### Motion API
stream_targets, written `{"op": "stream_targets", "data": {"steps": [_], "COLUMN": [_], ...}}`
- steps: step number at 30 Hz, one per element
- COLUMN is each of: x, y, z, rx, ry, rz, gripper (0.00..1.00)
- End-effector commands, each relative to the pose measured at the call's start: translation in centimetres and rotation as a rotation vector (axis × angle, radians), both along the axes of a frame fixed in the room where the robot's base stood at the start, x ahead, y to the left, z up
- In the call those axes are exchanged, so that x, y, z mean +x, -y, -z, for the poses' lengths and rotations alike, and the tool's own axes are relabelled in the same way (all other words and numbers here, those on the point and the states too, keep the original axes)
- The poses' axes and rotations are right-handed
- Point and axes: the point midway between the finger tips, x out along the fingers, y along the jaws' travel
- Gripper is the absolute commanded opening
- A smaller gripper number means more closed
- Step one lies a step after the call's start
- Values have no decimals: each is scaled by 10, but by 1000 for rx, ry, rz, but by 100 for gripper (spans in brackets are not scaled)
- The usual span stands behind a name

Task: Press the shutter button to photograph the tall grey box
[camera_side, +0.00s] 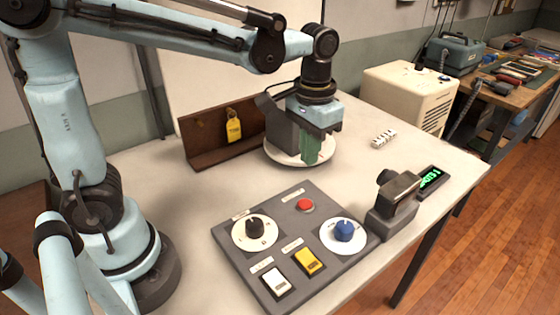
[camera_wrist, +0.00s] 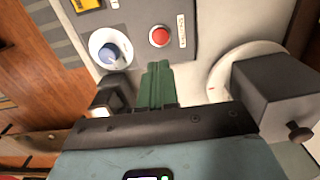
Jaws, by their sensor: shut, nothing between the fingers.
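A grey box (camera_side: 280,128) stands on a white round plate (camera_side: 285,157), partly hidden behind my gripper in the side view. In the wrist view the box (camera_wrist: 278,85) is at the right, with a dark knob on it. My gripper (camera_side: 312,158) points down with its green fingers closed and empty, in front of the box. The fingers (camera_wrist: 158,82) also show in the wrist view, apart from a red button (camera_wrist: 160,37). The red button (camera_side: 305,205) sits on a grey control panel (camera_side: 325,208). A dark camera-like device (camera_side: 395,205) stands right of the panel.
The panel also carries a black knob (camera_side: 255,228), a blue knob (camera_side: 344,230), a white switch (camera_side: 276,281) and a yellow switch (camera_side: 309,262). A small green-lit display (camera_side: 431,180) lies by the device. A brown angled stand (camera_side: 205,145) with a yellow tag is behind.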

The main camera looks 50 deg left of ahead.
Motion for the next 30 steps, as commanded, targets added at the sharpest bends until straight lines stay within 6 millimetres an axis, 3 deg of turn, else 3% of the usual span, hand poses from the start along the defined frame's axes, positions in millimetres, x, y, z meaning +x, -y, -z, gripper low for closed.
{"op": "stream_targets", "data": {"steps": [9, 30], "x": [0, -2], "y": [0, -2], "z": [-20, -20], "rx": [0, -2], "ry": [0, 15], "rz": [0, -1], "gripper": [0, 0]}}
